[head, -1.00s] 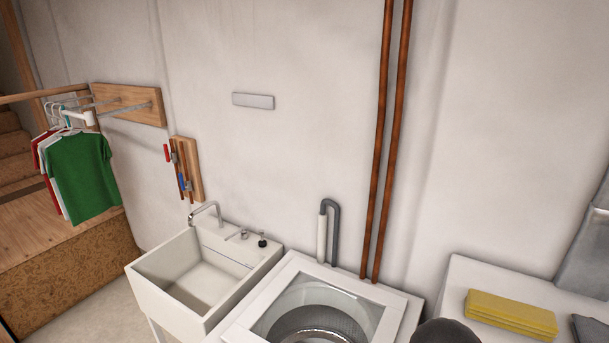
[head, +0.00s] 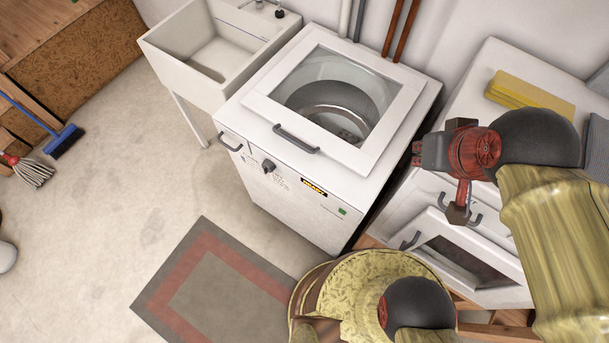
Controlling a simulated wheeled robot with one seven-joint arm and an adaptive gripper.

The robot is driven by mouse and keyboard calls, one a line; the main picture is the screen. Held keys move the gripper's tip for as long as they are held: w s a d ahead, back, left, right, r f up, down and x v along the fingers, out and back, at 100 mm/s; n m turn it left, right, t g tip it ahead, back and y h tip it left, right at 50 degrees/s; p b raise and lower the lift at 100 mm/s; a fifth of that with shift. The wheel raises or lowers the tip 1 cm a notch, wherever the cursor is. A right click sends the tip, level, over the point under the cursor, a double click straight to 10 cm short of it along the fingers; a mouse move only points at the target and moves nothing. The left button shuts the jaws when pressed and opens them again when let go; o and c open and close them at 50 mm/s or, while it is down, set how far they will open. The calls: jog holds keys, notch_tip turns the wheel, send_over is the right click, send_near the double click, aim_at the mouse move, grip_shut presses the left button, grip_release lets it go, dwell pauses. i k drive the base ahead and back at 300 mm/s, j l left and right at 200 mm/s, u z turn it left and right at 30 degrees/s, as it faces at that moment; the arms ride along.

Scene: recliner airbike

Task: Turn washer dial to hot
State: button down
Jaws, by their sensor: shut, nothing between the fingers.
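The white washer (head: 300,205) stands in the middle of the head view, with a glass lid (head: 335,100) on top that looks closed. A small dark dial (head: 268,166) sits on its front panel, left of a yellow label (head: 314,188). Small markings surround the dial but are too small to read. My gripper (head: 416,153), red and dark grey, is to the right of the washer in the picture, well apart from the dial. It is shut and empty.
A white sink (head: 205,55) stands left of the washer. A second white machine (head: 465,250) stands to the right, with yellow folded cloths (head: 525,92) on top. A grey and red mat (head: 215,290) lies on the floor in front. A broom (head: 62,140) lies at the left.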

aim_at(268, 166)
jog(key=u, duration=1.3)
